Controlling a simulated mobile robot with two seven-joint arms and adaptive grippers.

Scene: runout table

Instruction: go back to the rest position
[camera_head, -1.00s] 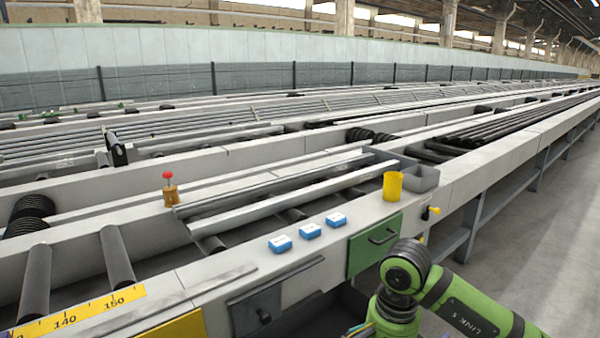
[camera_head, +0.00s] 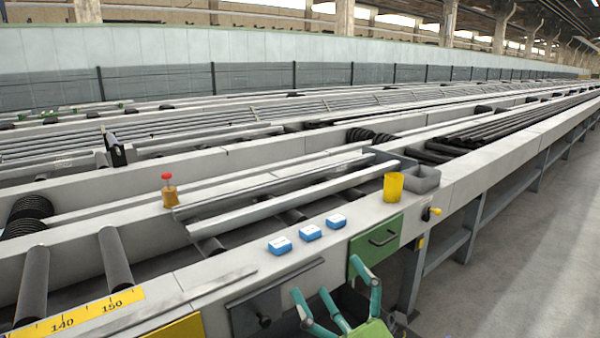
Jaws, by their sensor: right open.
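My right gripper (camera_head: 328,280) shows at the bottom of the head view, with teal fingers spread apart and a green body below them. It is open and nothing shows between its fingers. It is in front of the table's front side, below and beside the green drawer (camera_head: 362,258), and covers part of that front. I cannot tell whether it touches the drawer. My left gripper is not in view.
The runout table (camera_head: 455,180) fills most of the view. Open floor (camera_head: 520,250) lies at right.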

